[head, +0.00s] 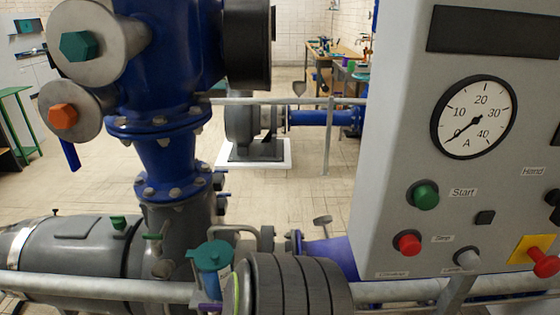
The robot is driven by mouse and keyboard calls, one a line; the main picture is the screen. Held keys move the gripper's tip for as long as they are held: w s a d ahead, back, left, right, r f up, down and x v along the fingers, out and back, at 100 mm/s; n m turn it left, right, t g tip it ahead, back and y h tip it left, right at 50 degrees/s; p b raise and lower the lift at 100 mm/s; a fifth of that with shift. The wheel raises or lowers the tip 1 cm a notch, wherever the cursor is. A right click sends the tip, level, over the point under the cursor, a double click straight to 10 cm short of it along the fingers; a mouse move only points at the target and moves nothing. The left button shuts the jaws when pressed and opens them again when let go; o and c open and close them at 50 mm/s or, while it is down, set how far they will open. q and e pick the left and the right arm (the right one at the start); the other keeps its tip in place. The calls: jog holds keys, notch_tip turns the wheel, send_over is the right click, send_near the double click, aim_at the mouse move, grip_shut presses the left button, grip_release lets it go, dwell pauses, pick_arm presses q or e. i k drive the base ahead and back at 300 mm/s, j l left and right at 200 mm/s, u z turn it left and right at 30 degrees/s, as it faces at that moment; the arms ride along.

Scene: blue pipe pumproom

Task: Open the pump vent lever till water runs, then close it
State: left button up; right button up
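The grey pump (75,252) lies at the lower left, below a blue flanged pipe (165,160). A small fitting with a green handle (153,237) sits on the pump's right part and may be the vent lever; I cannot tell for sure. Another small green piece (118,222) stands on top of the pump body. No running water shows. Neither of my grippers is in view.
A grey rail (100,287) crosses the front. A ribbed dark cylinder (300,284) stands at bottom centre. A control panel (400,150) with a gauge (473,117) and buttons fills the right. Another pump (245,125) stands behind; tiled floor lies open between.

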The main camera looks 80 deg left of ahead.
aim_at(154, 239)
jog(key=u, duration=3.55)
jog(key=k+j+u, duration=0.25)
jog(key=i, duration=0.05)
